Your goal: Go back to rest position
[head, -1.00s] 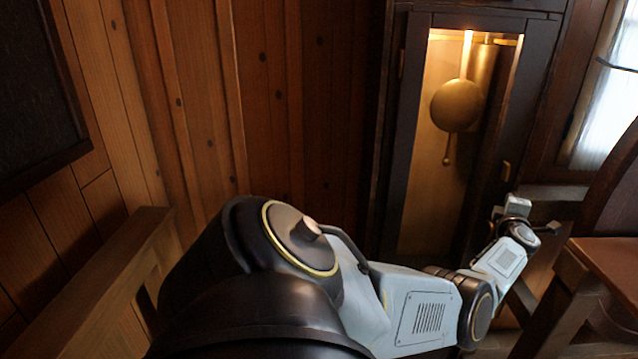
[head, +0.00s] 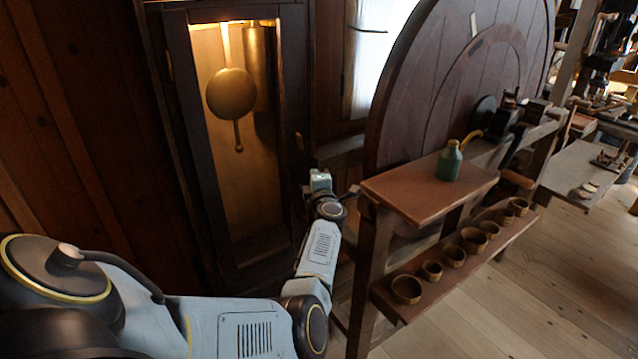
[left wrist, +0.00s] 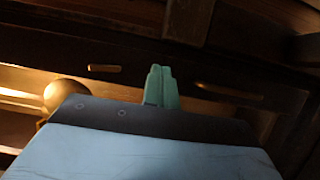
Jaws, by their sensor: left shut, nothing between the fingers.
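My left arm comes in from the lower left of the head view and reaches toward the gap between a tall clock case and a wooden bench. My left gripper (head: 352,190) is at its far end, small and partly hidden by the wrist. In the left wrist view the greenish fingers (left wrist: 161,86) are together, with nothing between them. Dark wood of the clock case, with its round brass pendulum, shows behind them. My right gripper is in neither view.
The clock case (head: 290,150) stands close to my left arm. To the right is the bench (head: 405,195), with a green bottle (head: 450,161) on top and several small wooden cups (head: 407,289) on its lower shelf. A large round wooden wheel (head: 420,90) stands behind. Floor (head: 530,290) is open at lower right.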

